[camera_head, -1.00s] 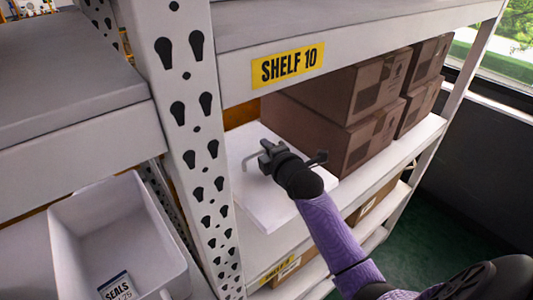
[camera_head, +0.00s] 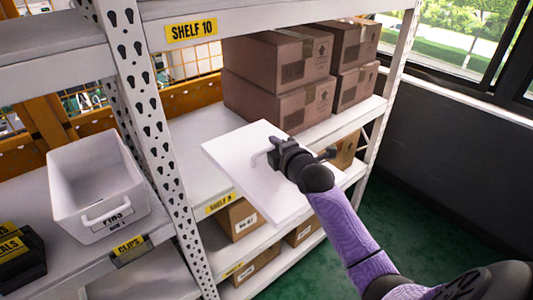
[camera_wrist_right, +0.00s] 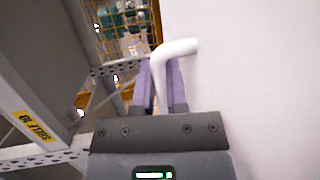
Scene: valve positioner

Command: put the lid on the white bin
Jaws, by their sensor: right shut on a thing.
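The lid is a flat white panel (camera_head: 240,160) with a bent handle (camera_head: 262,158). My right gripper (camera_head: 275,157) is shut on the handle and holds the lid tilted, in front of the shelf edge. In the right wrist view the gripper fingers (camera_wrist_right: 162,88) close around the white handle (camera_wrist_right: 176,48), with the lid face (camera_wrist_right: 255,80) filling the right side. The white bin (camera_head: 97,185) stands open on the left shelf, beyond the upright post, with a PINS label on its front. My left gripper is not in view.
A perforated post (camera_head: 150,110) stands between the bin and the lid. Brown boxes (camera_head: 275,95) sit on the right shelf. Black boxes (camera_head: 20,255) lie at the lower left. The shelf (camera_head: 195,135) left of the boxes has free room.

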